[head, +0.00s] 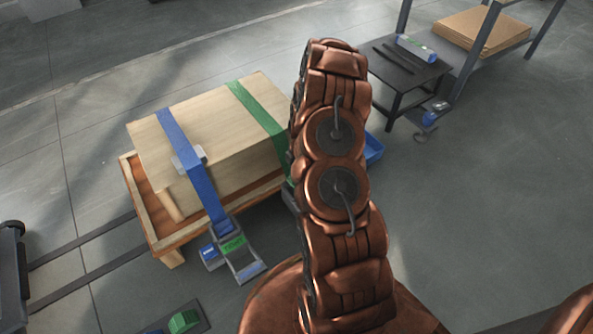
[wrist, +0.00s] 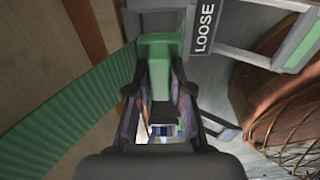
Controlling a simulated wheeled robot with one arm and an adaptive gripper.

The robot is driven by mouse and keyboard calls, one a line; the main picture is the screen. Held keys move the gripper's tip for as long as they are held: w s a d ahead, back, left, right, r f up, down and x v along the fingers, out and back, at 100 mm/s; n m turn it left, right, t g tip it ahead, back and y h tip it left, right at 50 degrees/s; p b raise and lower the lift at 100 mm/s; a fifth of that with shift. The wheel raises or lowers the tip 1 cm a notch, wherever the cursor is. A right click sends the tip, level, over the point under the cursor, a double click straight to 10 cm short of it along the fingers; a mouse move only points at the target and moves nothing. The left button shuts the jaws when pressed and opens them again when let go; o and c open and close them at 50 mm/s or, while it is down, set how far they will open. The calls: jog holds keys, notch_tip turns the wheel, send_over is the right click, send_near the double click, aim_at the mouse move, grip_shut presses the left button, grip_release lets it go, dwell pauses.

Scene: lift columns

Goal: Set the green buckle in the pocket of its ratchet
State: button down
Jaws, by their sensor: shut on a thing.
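The green buckle (wrist: 158,48) is between my gripper's fingers (wrist: 158,88) in the wrist view; my gripper is shut on it. The green strap (wrist: 75,108) runs from the buckle to the lower left. It also lies over the wooden box in the head view (head: 257,108). The grey ratchet (wrist: 228,35), with a "LOOSE" label and a green-edged handle (wrist: 302,42), is right beside the buckle. Whether the buckle is inside its pocket I cannot tell. My arm hides the gripper, buckle and this ratchet in the head view.
The wooden box (head: 195,140) sits on a pallet (head: 140,200). A blue strap (head: 192,155) crosses it to a second ratchet (head: 240,262) with a green label. A dark side table (head: 408,72) and blue bin (head: 374,148) stand beyond my arm. Floor at right is clear.

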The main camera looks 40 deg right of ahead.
jog(key=shift+f, duration=0.5)
jog(key=shift+f+b, duration=0.6)
jog(key=shift+f, duration=0.1)
jog(key=shift+d+f+b, duration=0.1)
jog(key=shift+f+b, duration=0.65)
jog(key=shift+f, duration=0.45)
jog(key=c, duration=1)
grip_release()
jog(key=shift+o, duration=0.2)
jog(key=shift+r, duration=0.15)
jog(key=r, duration=0.4)
jog(key=d+r, duration=0.1)
jog(key=r, duration=0.6)
jog(key=shift+d+r, duration=0.2)
jog(key=shift+r, duration=0.15)
